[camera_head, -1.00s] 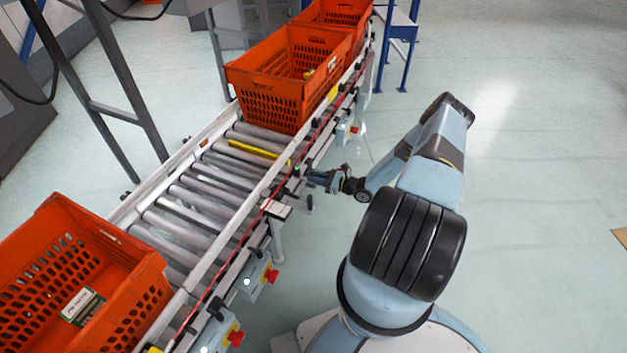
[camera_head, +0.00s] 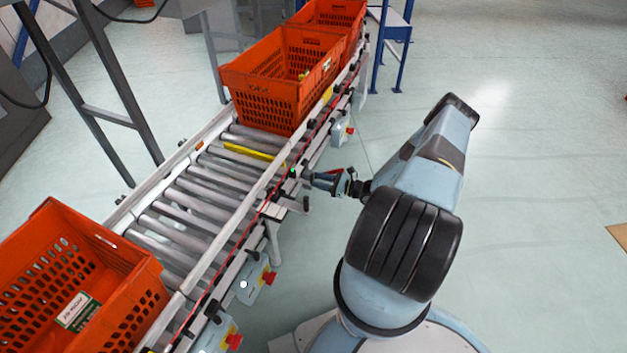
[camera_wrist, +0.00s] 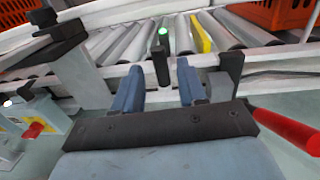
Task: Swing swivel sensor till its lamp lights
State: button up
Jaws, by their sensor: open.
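The swivel sensor (camera_wrist: 160,64) is a small dark upright body at the conveyor's near rail in the wrist view. A green lamp (camera_wrist: 162,31) glows at its top. The lamp also shows as a tiny green spot in the head view (camera_head: 293,171). My gripper (camera_wrist: 158,77) is open, with one blue finger to each side of the sensor in the picture. Gaps show between the sensor and both fingers, and I cannot tell how deep it sits between them. In the head view my gripper (camera_head: 311,179) is at the rail's near side.
The roller conveyor (camera_head: 187,205) runs diagonally, with one yellow roller (camera_head: 247,151). Orange totes stand on it at the far end (camera_head: 270,95) and at lower left (camera_head: 120,290). A control box with a red button (camera_wrist: 36,131) hangs beside the rail. The floor at right is clear.

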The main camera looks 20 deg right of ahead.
jog(key=v, duration=1)
jog(key=shift+a, duration=0.1)
jog(key=w+a+r+n+g, duration=0.15)
jog(key=r+n+g, duration=0.35)
jog(key=r, duration=0.6)
jog(key=w+a+r+n+g, duration=0.15)
jog(key=r+n+g, duration=0.3)
jog(key=r, duration=0.65)
jog(key=s+a+r+n+g+h, duration=0.1)
jog(key=s+a+r+n+h, duration=0.2)
jog(key=r, duration=0.8)
jog(key=a+r+n+g+h, duration=0.25)
jog(key=a+r+n, duration=0.25)
jog(key=r, duration=0.6)
jog(key=s+a+r+n+t+h, duration=0.1)
jog(key=s+a+r+n+h, duration=0.2)
jog(key=s+r, duration=0.4)
jog(key=s+a+r+n+t+h, duration=0.15)
jog(key=s+a+r, duration=0.3)
jog(key=r, duration=0.45)
jog(key=s+r+n+t+h, duration=0.1)
jog(key=s+r+n+t, duration=0.1)
jog(key=s, duration=0.5)
jog(key=s+a+r+n+t+h, duration=0.1)
jog(key=s+r+n+t+h, duration=0.1)
jog(key=s+r, duration=0.3)
jog(key=s, duration=0.3)
jog(key=shift+a+h, duration=0.3)
